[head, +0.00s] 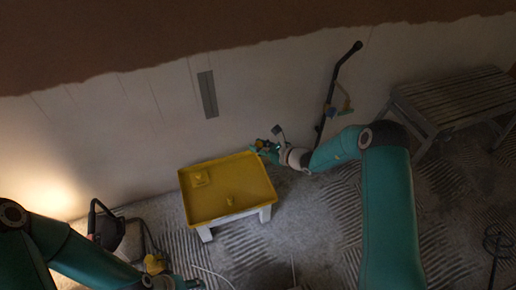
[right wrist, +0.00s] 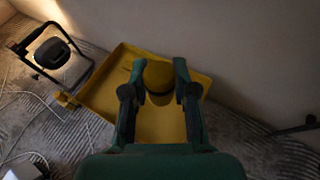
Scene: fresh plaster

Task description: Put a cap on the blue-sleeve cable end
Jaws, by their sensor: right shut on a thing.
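My right gripper (head: 264,148) is by the far right corner of a yellow tray (head: 240,176) in the head view. In the right wrist view its two fingers (right wrist: 158,68) are shut on a yellow cap-like piece (right wrist: 159,84), with the tray (right wrist: 101,98) behind it. A small dark square (head: 277,130) shows close to this gripper, against the wall. I cannot make out a blue sleeve on any cable end there. My left gripper (head: 182,284) is at the bottom edge of the head view, too dark and cut off to read.
A small yellow knob (head: 230,201) and a square yellow piece (head: 200,179) are on the tray. A black-framed lamp (head: 106,228) stands left, with loose cables on the floor. A black pole (head: 341,75) leans on the wall. A slatted bench (head: 455,98) stands right.

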